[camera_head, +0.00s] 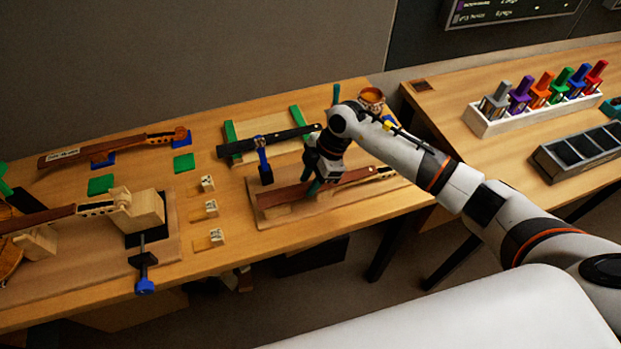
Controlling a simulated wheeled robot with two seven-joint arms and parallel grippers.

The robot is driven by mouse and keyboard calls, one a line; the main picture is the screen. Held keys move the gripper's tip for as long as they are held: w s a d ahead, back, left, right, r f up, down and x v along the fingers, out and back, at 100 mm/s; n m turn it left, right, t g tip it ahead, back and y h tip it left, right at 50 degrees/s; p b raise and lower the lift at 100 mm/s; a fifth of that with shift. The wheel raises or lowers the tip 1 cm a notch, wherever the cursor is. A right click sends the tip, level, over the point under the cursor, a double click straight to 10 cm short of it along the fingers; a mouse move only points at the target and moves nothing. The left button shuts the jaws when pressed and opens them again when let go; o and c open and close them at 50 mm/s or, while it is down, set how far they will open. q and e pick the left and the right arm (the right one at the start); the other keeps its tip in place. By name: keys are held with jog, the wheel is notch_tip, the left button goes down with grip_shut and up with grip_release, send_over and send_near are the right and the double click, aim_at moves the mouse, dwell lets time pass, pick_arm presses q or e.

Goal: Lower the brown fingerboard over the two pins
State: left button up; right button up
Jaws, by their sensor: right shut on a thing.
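The brown fingerboard (350,178) is a long, thin reddish-brown strip at the middle of the bench. My right gripper (314,186) reaches down from above and is shut on it near its middle. The fingerboard lies along and over a pale neck with a scroll (385,172) at its right end, above a wooden board (290,222). I cannot tell whether the fingerboard touches the neck or hangs just above it. The two pins are not visible; the gripper and fingerboard cover that area. My left gripper is not in view.
A black fingerboard (265,143) and a blue clamp (264,165) are close behind my gripper. Small labelled blocks (210,207) stand to the left. Another neck (75,153) rests at the back left. A clamped violin assembly (135,210) fills the front left. Coloured tools (541,90) stand on the right table.

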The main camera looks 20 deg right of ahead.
jog(key=shift+f, duration=0.35)
dwell(0.8)
jog(key=o, duration=1.1)
jog(key=b+v, duration=0.2)
jog(key=v, duration=1)
